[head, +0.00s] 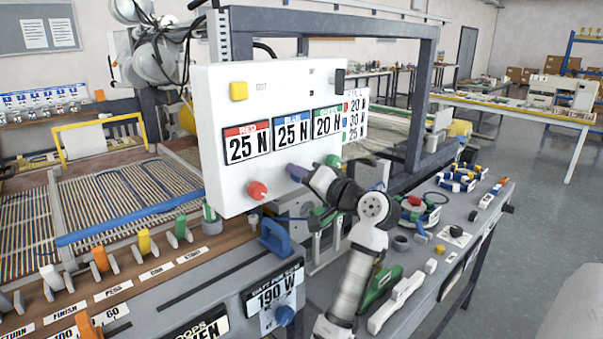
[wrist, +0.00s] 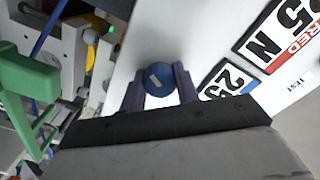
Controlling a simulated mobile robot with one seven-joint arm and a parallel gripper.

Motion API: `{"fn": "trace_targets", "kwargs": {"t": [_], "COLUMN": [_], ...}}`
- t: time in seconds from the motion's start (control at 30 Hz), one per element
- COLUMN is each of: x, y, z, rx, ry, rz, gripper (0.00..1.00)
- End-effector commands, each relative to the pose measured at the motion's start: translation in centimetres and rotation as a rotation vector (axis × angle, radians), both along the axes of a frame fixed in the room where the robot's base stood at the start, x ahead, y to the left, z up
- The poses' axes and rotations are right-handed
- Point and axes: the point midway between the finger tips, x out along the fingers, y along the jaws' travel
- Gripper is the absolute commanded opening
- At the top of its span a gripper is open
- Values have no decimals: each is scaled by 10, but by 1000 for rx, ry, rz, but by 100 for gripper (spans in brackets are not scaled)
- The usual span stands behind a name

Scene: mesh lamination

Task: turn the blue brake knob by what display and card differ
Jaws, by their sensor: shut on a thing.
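The blue brake knob (wrist: 160,79) shows in the wrist view as a round cap with a pale mark, between the two fingers of my gripper (wrist: 159,84). My gripper is shut on it. In the head view my gripper (head: 296,172) reaches the lower front of the white panel (head: 225,95) and hides the knob. The panel's displays read red 25 N (head: 247,146), blue 25 N (head: 292,131) and green 20 N (head: 328,122). The card (head: 354,115) behind the panel's right edge lists 20 N, 30 N and 25, top to bottom, partly cut off.
A red knob (head: 257,190) sits left of my gripper and a green knob (head: 333,160) right of it. A blue handle (head: 276,238) stands below. Tools and parts crowd the grey bench (head: 484,208) at right.

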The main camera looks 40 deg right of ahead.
Motion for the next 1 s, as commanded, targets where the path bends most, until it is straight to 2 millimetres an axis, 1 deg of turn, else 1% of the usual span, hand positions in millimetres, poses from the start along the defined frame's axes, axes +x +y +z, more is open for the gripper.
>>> {"fn": "trace_targets", "kwargs": {"t": [0.03, 0.53, 0.57, 0.7, 1.0], "x": [-1, -1, -1, -1, -2], "y": [-1, -1, -1, -1, -1], "z": [2, 2, 2, 1, 0], "rx": [8, 26, 26, 25, 26], "ry": [-3, -3, -3, -2, 0], "rz": [-3, -5, -5, -3, -2], "gripper": [8, 8, 35, 53, 53]}}
